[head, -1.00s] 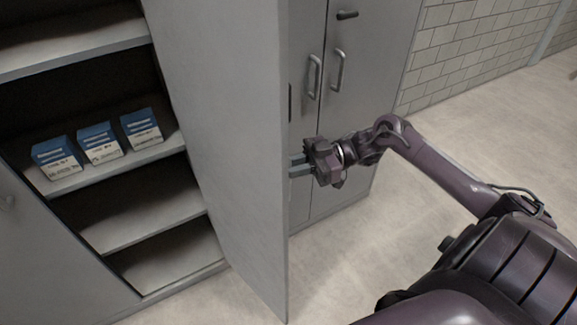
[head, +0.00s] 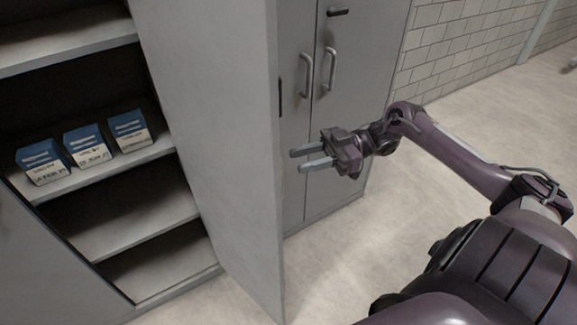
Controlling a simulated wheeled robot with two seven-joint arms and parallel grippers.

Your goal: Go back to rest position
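My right gripper (head: 308,159) is open and empty, with its two grey fingers apart and pointing left. It is in the air to the right of the open cabinet door (head: 215,140), in front of the closed cabinet next to it. In the picture its fingertips are clear of the door's edge. My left gripper is not in view.
The open cabinet has several shelves (head: 140,222). Three blue and white boxes stand in a row on one shelf: left (head: 42,162), middle (head: 88,146), right (head: 129,131). A closed grey cabinet (head: 300,190) with handles stands behind my gripper. Bare floor (head: 420,160) lies to the right.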

